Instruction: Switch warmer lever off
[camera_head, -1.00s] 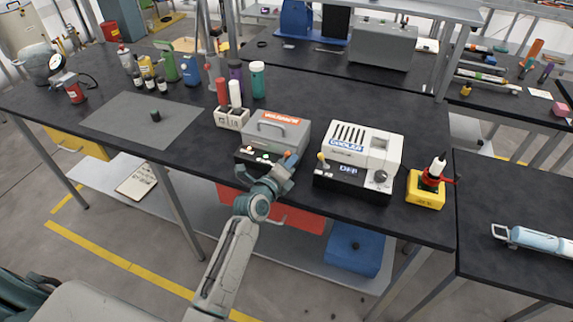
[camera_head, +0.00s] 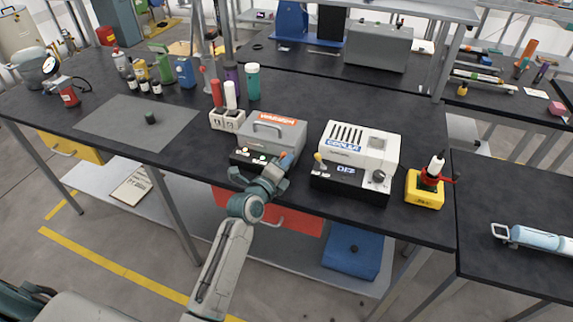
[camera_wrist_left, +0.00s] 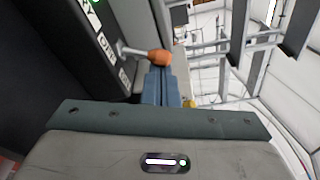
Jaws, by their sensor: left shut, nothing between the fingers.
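The warmer (camera_head: 286,134) is a grey box with a handle on top and a black front panel with lit buttons. Its lever (camera_wrist_left: 132,52) has a metal shaft and an orange knob (camera_wrist_left: 157,57), sticking out from the black panel beside small white labels. The knob also shows in the head view (camera_head: 283,154) at the panel's right end. My left gripper (camera_head: 280,164) is shut and empty, its blue fingertips (camera_wrist_left: 160,84) right at the knob. I cannot tell whether they touch it. The lever's exact setting is hard to read. My right gripper is not in view.
The white cooler (camera_head: 360,148), with its own yellow-knobbed lever (camera_head: 319,158), stands close to the right of the warmer. A holder (camera_head: 227,120) with red and white tubes is at the left. A yellow-based device (camera_head: 424,190) sits farther right. The grey mat (camera_head: 120,122) is mostly clear.

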